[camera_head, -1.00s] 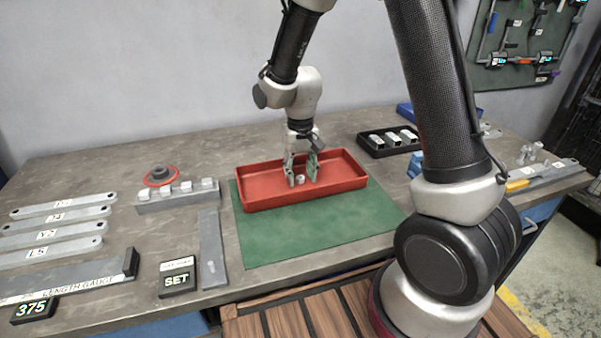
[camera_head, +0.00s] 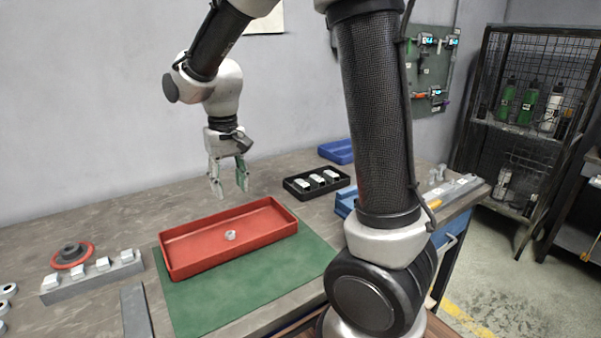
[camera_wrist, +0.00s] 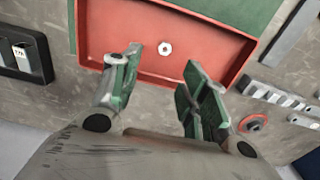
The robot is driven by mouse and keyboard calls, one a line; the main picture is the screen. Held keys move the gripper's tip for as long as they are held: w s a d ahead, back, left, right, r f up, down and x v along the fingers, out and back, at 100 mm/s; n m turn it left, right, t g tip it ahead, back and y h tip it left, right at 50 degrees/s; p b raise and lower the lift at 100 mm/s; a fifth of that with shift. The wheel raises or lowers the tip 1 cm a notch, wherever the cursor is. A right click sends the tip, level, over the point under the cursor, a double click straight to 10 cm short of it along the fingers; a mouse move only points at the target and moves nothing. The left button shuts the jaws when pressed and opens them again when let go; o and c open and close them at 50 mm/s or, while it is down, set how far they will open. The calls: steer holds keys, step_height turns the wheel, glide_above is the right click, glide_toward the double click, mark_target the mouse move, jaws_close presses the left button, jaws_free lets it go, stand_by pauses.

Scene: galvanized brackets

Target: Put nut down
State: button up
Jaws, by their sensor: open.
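A small silvery nut (camera_head: 230,235) lies on the floor of the red tray (camera_head: 190,268), near its middle. In the wrist view the nut (camera_wrist: 165,48) shows its dark hole and lies beyond my fingertips, apart from them. My gripper (camera_head: 229,194) hangs above the tray near its back edge. Its green-padded fingers are spread and nothing is between them. The wrist view also shows my gripper (camera_wrist: 160,72) open and empty.
The tray stands on a green mat (camera_head: 255,290). A black tray (camera_head: 316,183) with pale blocks is behind right. A grey block rail (camera_head: 92,281) and a red ring with a dark part (camera_head: 72,254) are at left. A blue bin (camera_head: 338,151) is at the back.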

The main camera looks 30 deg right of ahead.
steer(key=s+d+r+t, duration=0.2)
steer(key=s+d+r, duration=0.2)
steer(key=s, duration=0.6)
steer(key=s+d+r+t, duration=0.2)
steer(key=s+d+r, duration=0.3)
steer(key=s+d, duration=0.4)
steer(key=shift+s+d+r, duration=0.15)
steer(key=shift+s+d, duration=0.15)
steer(key=shift+s, duration=0.75)
